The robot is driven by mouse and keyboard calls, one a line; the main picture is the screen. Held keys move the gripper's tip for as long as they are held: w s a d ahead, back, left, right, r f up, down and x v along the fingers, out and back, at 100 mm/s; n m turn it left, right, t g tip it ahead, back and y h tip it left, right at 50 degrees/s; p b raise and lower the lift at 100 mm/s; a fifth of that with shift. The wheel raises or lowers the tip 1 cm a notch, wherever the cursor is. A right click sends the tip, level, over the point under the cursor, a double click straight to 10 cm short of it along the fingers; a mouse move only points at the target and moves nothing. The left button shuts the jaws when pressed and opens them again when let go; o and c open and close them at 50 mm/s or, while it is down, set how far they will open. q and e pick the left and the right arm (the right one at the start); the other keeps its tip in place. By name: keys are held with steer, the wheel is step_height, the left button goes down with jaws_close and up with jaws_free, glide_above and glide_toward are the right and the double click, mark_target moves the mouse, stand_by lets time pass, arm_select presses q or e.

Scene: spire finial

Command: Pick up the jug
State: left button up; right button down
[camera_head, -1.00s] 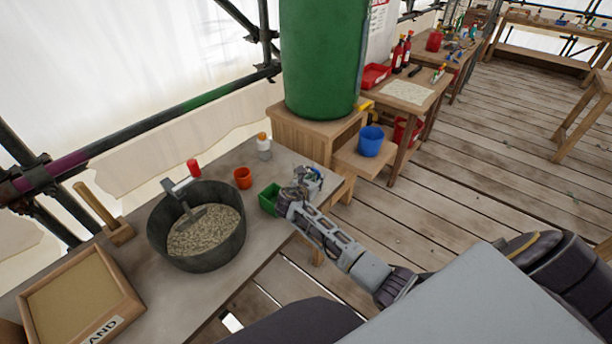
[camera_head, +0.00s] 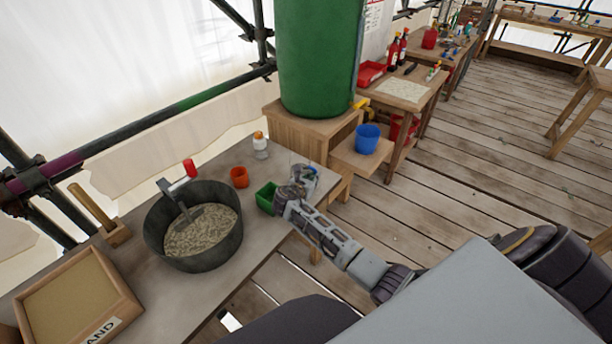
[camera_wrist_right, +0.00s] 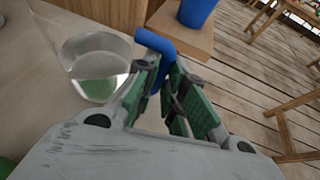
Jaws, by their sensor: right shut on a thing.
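The jug (camera_head: 304,174) is clear, with a blue handle, and is at the right end of the near table in the head view. In the right wrist view the clear jug body (camera_wrist_right: 92,62) is left of the fingers, and green shows through its lower part. My right gripper (camera_wrist_right: 172,85) is shut on the jug's blue handle (camera_wrist_right: 152,41). In the head view my right gripper (camera_head: 295,187) hides part of the jug. I cannot tell whether the jug's base touches the table. My left gripper is not in view.
A green box (camera_head: 266,198) is just left of my right gripper. An orange cup (camera_head: 239,177), a white bottle with an orange cap (camera_head: 260,146) and a dark tub of mortar (camera_head: 195,240) stand further left. A blue bucket (camera_head: 367,138) is on a low shelf to the right.

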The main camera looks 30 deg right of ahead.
steer(key=shift+r, duration=0.35)
step_height(320, 180, up, 9)
steer(key=p, duration=0.1)
stand_by(1.3)
steer(key=shift+r, duration=0.2)
